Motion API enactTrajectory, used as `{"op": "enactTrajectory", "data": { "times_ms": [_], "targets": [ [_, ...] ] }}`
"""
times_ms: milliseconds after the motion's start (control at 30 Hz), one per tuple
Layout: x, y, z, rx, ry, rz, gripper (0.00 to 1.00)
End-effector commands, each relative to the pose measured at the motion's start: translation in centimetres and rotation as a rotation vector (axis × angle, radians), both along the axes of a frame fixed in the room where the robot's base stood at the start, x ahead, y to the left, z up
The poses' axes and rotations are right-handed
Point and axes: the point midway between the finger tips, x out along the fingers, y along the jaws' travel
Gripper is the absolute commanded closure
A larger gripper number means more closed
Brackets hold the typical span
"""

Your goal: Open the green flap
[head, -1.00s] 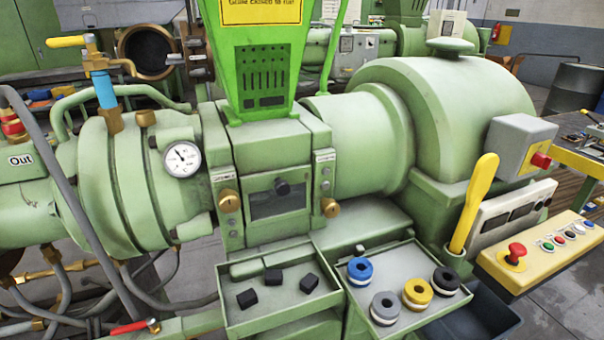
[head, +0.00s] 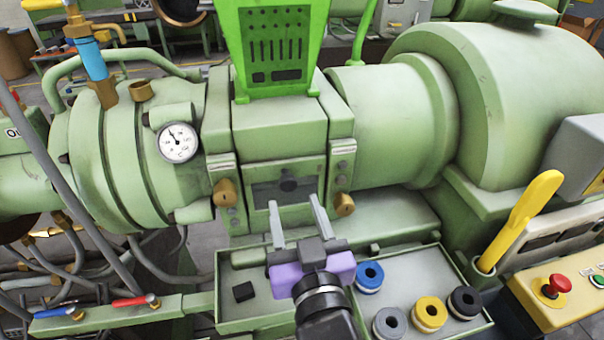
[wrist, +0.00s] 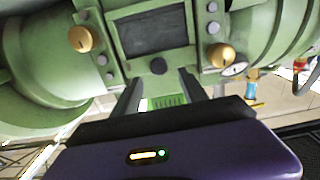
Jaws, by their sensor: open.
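The green flap (head: 305,188) is a small panel with a dark window and a black knob (head: 288,184), set in the front of the machine block below the bright green hopper. It looks closed. In the wrist view the flap (wrist: 155,35) appears upside down at the top, with its knob (wrist: 158,66) at its lower edge. My gripper (head: 295,205) is open and empty, just in front of and below the flap. In the wrist view the gripper (wrist: 158,82) has its fingers spread to either side of the knob. I cannot tell whether they touch anything.
Brass knobs (head: 225,192) (head: 344,204) flank the flap. Below are a tray with black blocks (head: 243,291), partly hidden by my gripper, and a tray with several coloured rings (head: 429,312). A yellow lever (head: 525,215) stands at the right, near a red button (head: 557,285).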

Motion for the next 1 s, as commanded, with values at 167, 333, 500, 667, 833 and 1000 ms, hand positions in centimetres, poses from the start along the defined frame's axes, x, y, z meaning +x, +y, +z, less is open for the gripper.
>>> {"op": "enactTrajectory", "data": {
  "times_ms": [167,333,500,667,833,1000],
  "targets": [
    [1.8,0.5,0.2,0.006,0.004,-0.001,0.49],
    [4.4,1.3,0.2,0.006,0.003,-0.001,0.49],
    [6.4,1.8,0.1,0.007,0.002,0.0,0.49],
    [7.3,2.0,0.0,0.005,0.002,0.0,0.49],
    [7.4,2.0,0.0,0.005,0.001,0.0,0.49],
    [7.3,2.1,0.0,0.005,0.001,0.0,0.65]
  ]
}}
